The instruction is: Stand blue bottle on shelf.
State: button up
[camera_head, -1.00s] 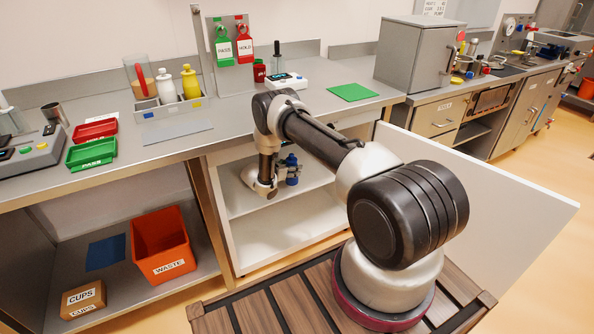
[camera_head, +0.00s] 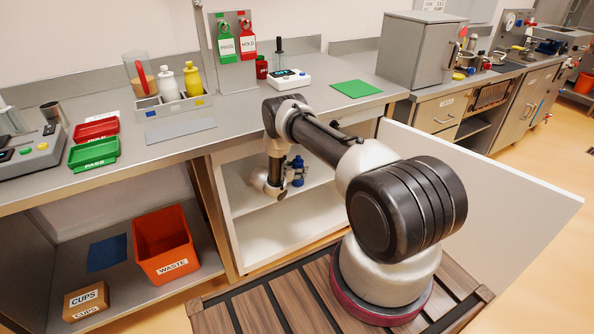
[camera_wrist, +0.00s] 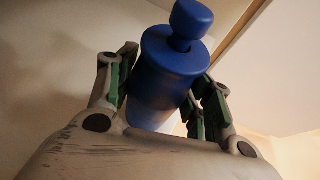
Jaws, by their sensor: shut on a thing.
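The blue bottle (camera_wrist: 165,85) fills the upper middle of the wrist view, with its rounded cap towards the top. My gripper (camera_wrist: 160,95) has its green-padded fingers on both sides of the bottle and is shut on it. In the head view the bottle (camera_head: 298,171) shows small beside my gripper (camera_head: 288,178), inside the open cabinet under the counter. The shelf (camera_head: 246,197) is the white board in that cabinet. The bottle is close to the shelf; I cannot tell whether its base touches it, as its lower end is partly hidden.
The cabinet's white door (camera_head: 480,185) stands open to the right. The cabinet floor (camera_head: 275,247) below the shelf is clear. An orange waste bin (camera_head: 165,245) and a cups box (camera_head: 87,300) stand lower left.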

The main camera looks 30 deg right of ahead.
jog(key=o, duration=1.2)
jog(key=shift+f, duration=0.1)
jog(key=shift+a+r, duration=0.2)
jog(key=shift+r, duration=0.05)
jog(key=v, duration=1.1)
jog(key=shift+s+a, duration=0.2)
jog(key=shift+a+r, duration=0.1)
jog(key=shift+r, duration=0.05)
